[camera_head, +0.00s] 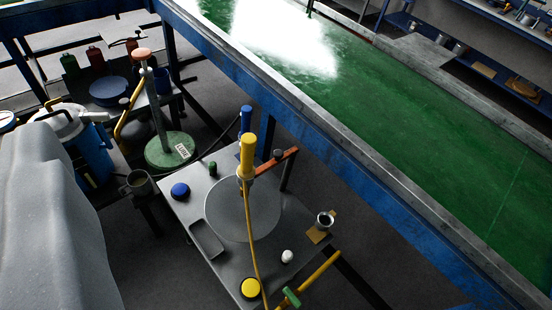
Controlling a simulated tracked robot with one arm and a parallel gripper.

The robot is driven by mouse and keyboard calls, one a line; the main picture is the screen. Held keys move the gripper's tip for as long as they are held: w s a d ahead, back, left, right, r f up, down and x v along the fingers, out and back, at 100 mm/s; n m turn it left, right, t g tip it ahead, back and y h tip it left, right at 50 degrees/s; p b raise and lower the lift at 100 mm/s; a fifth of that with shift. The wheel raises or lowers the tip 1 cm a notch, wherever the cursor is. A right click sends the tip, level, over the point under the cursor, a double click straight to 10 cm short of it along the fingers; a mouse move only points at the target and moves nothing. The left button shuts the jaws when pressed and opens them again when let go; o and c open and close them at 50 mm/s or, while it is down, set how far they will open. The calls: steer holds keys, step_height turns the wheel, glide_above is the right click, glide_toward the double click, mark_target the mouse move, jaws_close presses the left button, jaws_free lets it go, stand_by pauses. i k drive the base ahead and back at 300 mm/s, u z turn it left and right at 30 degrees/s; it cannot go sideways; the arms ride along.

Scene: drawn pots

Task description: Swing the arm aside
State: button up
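No finger of my gripper shows clearly in this view. A large pale grey, rough-surfaced shape (45,225) fills the lower left; I cannot tell what it is. At the centre, a yellow upright handle (248,157) stands over a round grey plate (235,215) on a grey metal table (190,265). An orange-red bar (276,163) runs from near the handle to a dark post at the right. A blue upright cylinder (245,121) stands behind. A yellow cable hangs down from the handle area.
A long green conveyor belt (420,150) with a blue frame crosses the upper right. The table holds a blue knob (180,190), a yellow knob (250,288), a white ball (287,256) and a dark cup (324,219). A green-based stand (170,150) is at the left.

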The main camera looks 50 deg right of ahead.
mark_target(279, 156)
steer(key=u, duration=2.2)
steer(key=k, duration=1)
steer(key=z, duration=1.95)
steer(key=i, duration=0.95)
steer(key=z, duration=0.05)
